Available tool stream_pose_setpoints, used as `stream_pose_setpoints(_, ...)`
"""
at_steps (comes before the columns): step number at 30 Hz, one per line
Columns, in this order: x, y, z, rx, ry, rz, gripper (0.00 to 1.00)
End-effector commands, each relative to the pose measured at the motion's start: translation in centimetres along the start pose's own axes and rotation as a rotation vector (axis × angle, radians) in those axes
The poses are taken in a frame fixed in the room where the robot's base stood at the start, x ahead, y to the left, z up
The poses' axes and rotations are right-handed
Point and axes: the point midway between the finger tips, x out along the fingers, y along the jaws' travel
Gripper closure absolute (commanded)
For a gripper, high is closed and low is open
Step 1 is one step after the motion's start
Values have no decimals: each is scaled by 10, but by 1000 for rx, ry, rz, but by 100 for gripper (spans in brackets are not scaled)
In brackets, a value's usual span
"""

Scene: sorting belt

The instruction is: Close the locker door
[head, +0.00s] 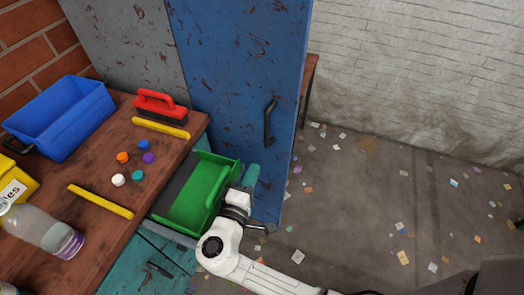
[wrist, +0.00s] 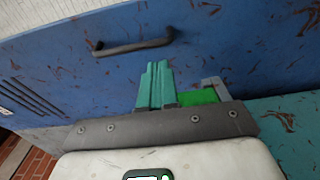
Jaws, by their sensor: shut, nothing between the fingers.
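The blue locker door (head: 225,65) stands upright at the top middle of the head view, scratched, with a dark handle (head: 269,122). It fills much of the wrist view (wrist: 240,45), where the handle (wrist: 130,47) lies above and left of my fingers. The frames do not clearly show how far the door stands open. My gripper (head: 251,175), with teal fingers, is below the handle, by the lower part of the door. Its fingers (wrist: 157,85) are together and empty, pointing at the door. I cannot tell whether they touch it.
The wooden worktop (head: 100,165) holds a blue crate (head: 65,125), a red brush (head: 160,103), yellow strips, several caps and a bottle (head: 45,232). The floor (head: 370,200) at right is open, with scattered scraps.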

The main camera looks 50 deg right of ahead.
Motion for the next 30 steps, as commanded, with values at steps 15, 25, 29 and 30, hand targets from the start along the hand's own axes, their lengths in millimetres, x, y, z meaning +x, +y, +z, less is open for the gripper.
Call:
stream_pose_setpoints(15, 72, 0, 0, -1, -2, 0, 100)
stream_pose_setpoints(25, 75, 0, 0, 0, 0, -1, 100)
stream_pose_setpoints(29, 76, 0, 0, 0, 2, -1, 100)
stream_pose_setpoints(30, 77, -1, 1, 0, 4, -1, 100)
